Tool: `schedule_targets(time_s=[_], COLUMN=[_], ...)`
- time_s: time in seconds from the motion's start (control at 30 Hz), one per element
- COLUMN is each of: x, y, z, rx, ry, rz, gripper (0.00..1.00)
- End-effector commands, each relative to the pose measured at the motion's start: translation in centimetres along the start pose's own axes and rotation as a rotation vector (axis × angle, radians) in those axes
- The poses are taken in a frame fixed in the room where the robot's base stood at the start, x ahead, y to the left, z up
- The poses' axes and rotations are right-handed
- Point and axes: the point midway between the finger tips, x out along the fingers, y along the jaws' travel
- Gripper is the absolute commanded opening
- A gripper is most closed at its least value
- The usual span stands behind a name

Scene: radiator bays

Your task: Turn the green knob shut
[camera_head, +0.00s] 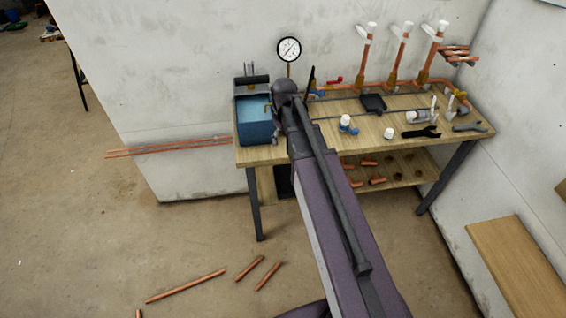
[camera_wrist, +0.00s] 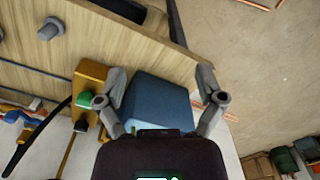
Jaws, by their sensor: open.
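The green knob (camera_wrist: 84,99) shows in the wrist view, left of my gripper, on a brass-coloured block (camera_wrist: 91,72). My gripper (camera_wrist: 161,74) is open, with its two fingers spread wide and nothing held between them. The left finger is close to the knob in the picture; I cannot tell whether they touch. A blue tank (camera_wrist: 160,105) lies in view between and beyond the fingers. In the head view my arm covers the knob, and my fingers are not clearly visible there.
The workbench (camera_head: 345,155) stands against the wall. The blue tank also shows in the head view (camera_head: 255,128). A pressure gauge (camera_head: 289,49) and upright copper pipes (camera_head: 398,60) rise behind. Fittings and tools lie on the bench's right half. Copper pipes (camera_head: 185,286) lie on the floor.

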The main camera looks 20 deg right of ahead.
Motion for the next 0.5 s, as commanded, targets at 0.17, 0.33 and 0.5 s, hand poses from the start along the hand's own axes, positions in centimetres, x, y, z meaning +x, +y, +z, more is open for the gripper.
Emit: schedule_targets(time_s=[0.17,0.33,0.5], x=[0.9,1.5,2.0], y=[-1.9,-3.5,-4.8], z=[2.1,3.8,5.2], rx=[0.069,0.137,0.197], ry=[0.000,0.000,0.000], rz=[0.000,0.000,0.000], gripper=[0.88,0.88,0.88])
